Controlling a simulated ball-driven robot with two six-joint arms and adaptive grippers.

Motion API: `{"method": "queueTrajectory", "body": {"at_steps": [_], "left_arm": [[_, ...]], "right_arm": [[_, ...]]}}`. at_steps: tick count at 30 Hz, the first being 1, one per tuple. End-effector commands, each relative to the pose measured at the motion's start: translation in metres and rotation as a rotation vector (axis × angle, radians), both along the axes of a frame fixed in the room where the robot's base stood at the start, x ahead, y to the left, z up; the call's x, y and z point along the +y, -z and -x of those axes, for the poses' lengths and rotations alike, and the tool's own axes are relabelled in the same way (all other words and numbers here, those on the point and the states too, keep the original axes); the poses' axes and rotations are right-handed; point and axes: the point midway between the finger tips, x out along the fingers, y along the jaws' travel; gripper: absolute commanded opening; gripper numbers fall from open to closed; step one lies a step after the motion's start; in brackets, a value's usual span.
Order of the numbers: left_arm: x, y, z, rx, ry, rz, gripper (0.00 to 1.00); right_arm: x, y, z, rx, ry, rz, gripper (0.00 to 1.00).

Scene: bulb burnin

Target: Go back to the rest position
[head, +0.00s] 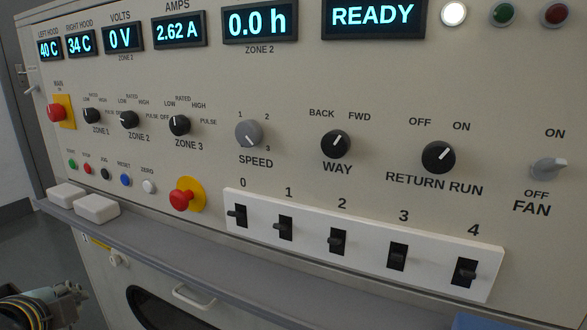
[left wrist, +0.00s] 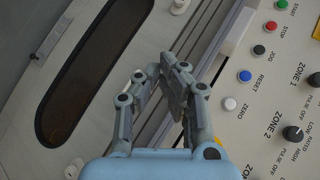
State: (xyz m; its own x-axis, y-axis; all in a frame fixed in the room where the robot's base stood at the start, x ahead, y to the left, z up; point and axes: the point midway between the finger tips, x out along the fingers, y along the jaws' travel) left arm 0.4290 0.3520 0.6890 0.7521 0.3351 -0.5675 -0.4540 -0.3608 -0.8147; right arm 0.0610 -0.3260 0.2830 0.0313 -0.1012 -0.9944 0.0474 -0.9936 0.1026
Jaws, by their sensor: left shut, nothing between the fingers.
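My left gripper (left wrist: 172,78) is shut and empty in the left wrist view, its fingertips together in front of the ledge below the panel. In the head view part of my left arm and gripper (head: 62,302) shows at the lower left corner, apart from the panel's controls. The control panel (head: 300,80) fills most of the head view. Its display (head: 373,15) reads READY, and the hour display (head: 259,23) reads 0.0 h. My right gripper is not in view.
A grey ledge (head: 160,237) runs below the panel, with two white blocks (head: 97,208) at its left. A red stop button (head: 182,199) and a white strip of several black switches (head: 365,226) project above it. Below are a handle (head: 193,297) and a dark window (left wrist: 95,70).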

Motion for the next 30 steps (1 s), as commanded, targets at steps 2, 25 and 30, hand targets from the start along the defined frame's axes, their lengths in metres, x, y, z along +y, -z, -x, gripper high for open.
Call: {"method": "queueTrajectory", "body": {"at_steps": [2,25,30], "left_arm": [[-0.013,0.018,0.042,0.073,-0.133,0.195,0.0],[-0.076,0.1,0.211,0.445,-0.797,0.771,0.0],[-0.07,0.148,0.214,0.456,-0.81,0.765,0.0]], "right_arm": [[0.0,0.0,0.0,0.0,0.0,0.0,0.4],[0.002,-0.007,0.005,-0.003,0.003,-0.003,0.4],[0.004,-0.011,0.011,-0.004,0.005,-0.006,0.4]]}}
